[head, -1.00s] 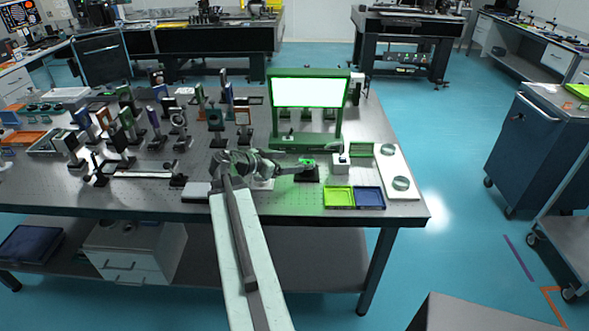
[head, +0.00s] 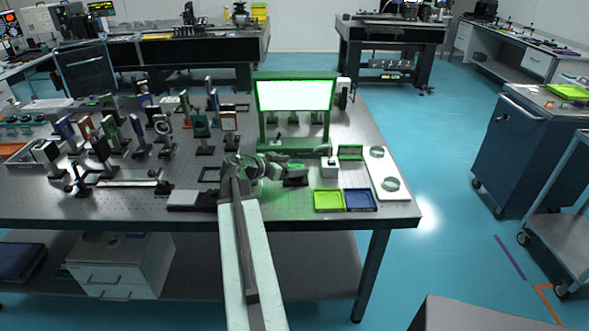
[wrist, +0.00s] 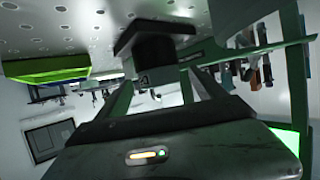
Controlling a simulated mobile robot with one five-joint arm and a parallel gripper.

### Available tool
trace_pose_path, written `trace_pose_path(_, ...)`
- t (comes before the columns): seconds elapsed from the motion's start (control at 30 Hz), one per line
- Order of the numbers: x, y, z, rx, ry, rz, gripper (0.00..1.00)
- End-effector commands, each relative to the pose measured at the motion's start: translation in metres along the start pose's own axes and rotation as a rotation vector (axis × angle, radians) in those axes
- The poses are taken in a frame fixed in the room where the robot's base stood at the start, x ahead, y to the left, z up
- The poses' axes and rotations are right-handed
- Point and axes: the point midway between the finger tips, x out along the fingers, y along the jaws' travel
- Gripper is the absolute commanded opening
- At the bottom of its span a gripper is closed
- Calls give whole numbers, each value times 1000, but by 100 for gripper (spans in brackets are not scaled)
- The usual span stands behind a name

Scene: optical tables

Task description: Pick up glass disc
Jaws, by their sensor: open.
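My gripper (head: 290,164) is low over the optical table (head: 180,180), beside a small black stand (head: 295,180). In the wrist view the open fingers of my gripper (wrist: 157,82) point toward the stand (wrist: 155,35), which shows upside down with its post between them. I cannot make out a glass disc between the fingers. Two round, clear, glass-like pieces lie on a white tray (head: 375,181) at the table's right: a far one (head: 377,152) and a near one (head: 390,184). I cannot tell which is the task's glass disc.
A green-framed lit panel (head: 295,95) stands behind my gripper. A white block (head: 330,164), a yellow-green tray (head: 328,200) and a blue tray (head: 360,200) are to its right. Many upright optic mounts crowd the table's left. A blue cabinet (head: 525,150) stands beyond the open floor.

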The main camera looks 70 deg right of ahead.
Motion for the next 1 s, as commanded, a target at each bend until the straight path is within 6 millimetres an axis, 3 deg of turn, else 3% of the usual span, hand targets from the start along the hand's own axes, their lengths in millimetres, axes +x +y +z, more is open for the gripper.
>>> trace_pose_path(0.03, 0, 0, 0, 0, 0, 0, 79)
trace_pose_path(0.3, -1, 0, 0, 0, 0, -1, 6)
trace_pose_path(0.67, -6, -1, -10, -1, 0, -2, 6)
trace_pose_path(1.0, -32, -1, -74, -1, 0, -2, 6)
